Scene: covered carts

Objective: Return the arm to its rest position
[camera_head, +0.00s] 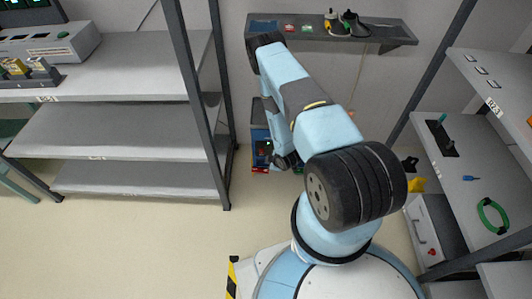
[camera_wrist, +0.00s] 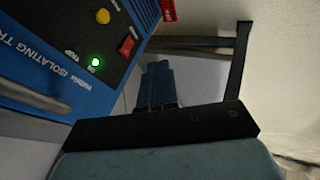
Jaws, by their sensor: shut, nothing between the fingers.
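My arm is bent, with its elbow high and its forearm hanging down behind the upper arm in the head view. My gripper (camera_head: 287,161) hangs there, partly hidden by the arm. In the wrist view my gripper (camera_wrist: 158,72) has its dark fingers together, with nothing between them. A blue isolating transformer (camera_wrist: 62,45) is close on the left, with a lit green lamp (camera_wrist: 95,62), a yellow button (camera_wrist: 103,16) and a red switch (camera_wrist: 127,45). The blue unit also shows beside the gripper in the head view (camera_head: 260,137).
A grey rack (camera_head: 110,131) stands left. A shelving unit (camera_head: 455,148) with a green ring (camera_head: 492,215) stands right. Bare floor (camera_head: 130,235) lies at front left.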

